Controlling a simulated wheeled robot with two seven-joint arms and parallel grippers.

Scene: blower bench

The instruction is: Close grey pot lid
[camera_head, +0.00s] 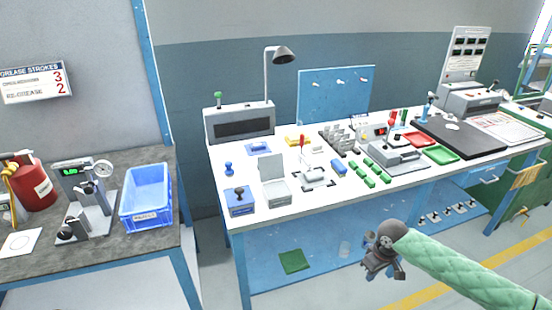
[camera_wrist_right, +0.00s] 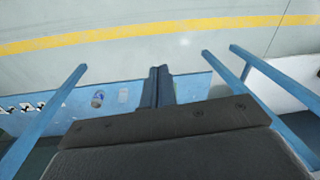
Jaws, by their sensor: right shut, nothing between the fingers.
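The grey pot (camera_head: 275,193) looks like a square grey box on the white workbench, left of its middle. Its flat lid (camera_head: 271,166) stands raised at the back edge, so the pot is open. My right gripper (camera_head: 383,268) is in front of the bench and to the right of the pot, well apart from it. In the right wrist view its two fingers (camera_wrist_right: 157,86) are together with nothing between them. My left gripper is not in either view.
A blue box (camera_head: 240,208) with a dark knob stands left of the pot. A gooseneck lamp (camera_head: 283,55) rises behind. The floor before the bench is open.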

